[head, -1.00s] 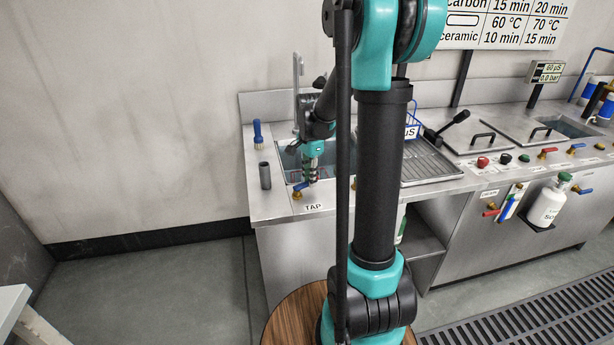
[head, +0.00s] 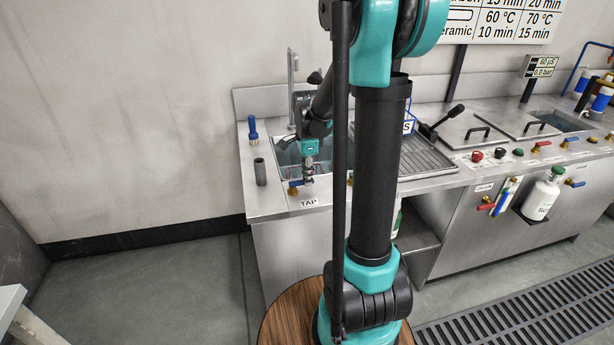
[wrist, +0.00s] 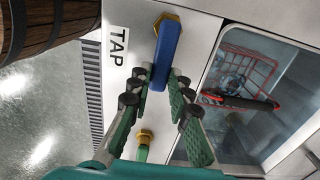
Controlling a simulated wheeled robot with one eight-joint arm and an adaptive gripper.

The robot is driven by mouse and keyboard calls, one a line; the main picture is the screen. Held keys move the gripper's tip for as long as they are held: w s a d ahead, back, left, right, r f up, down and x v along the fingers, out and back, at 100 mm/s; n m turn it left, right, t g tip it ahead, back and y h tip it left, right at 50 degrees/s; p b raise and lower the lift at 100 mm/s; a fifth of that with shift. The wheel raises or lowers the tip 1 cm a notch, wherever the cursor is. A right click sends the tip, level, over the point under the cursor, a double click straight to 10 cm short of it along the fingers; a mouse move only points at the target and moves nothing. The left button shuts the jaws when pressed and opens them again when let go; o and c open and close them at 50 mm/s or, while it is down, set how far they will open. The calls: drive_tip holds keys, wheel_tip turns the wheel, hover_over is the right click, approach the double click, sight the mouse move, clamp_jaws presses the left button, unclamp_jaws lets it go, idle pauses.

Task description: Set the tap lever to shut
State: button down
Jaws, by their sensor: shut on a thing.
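The tap lever is a blue bar on a brass fitting beside the TAP label (head: 308,203). In the wrist view the lever (wrist: 167,52) runs from the brass nut at the top down between my fingers. My gripper (wrist: 161,80) is shut on the lever's free end, one green-padded finger on each side. In the head view the blue lever (head: 294,184) shows at the sink's front left edge, and my gripper (head: 307,178) reaches down to it. The fingers partly hide the lever there.
A sink basin (wrist: 235,120) with a red wire basket (wrist: 250,75) lies right of the lever in the wrist view. A grey cup (head: 260,172) and a blue brush (head: 253,130) stand left of the sink. A second brass fitting (wrist: 144,136) is near my gripper.

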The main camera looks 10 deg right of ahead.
drive_tip(key=c, duration=1.4)
unclamp_jaws()
drive_tip(key=shift+r, duration=0.1)
wheel_tip(320, 180, up, 12)
drive_tip(key=s+f+n+t, duration=0.4)
drive_tip(key=s+f+n, duration=1.1)
drive_tip(key=s+n, duration=0.3)
drive_tip(key=shift+s+a+f, duration=0.3)
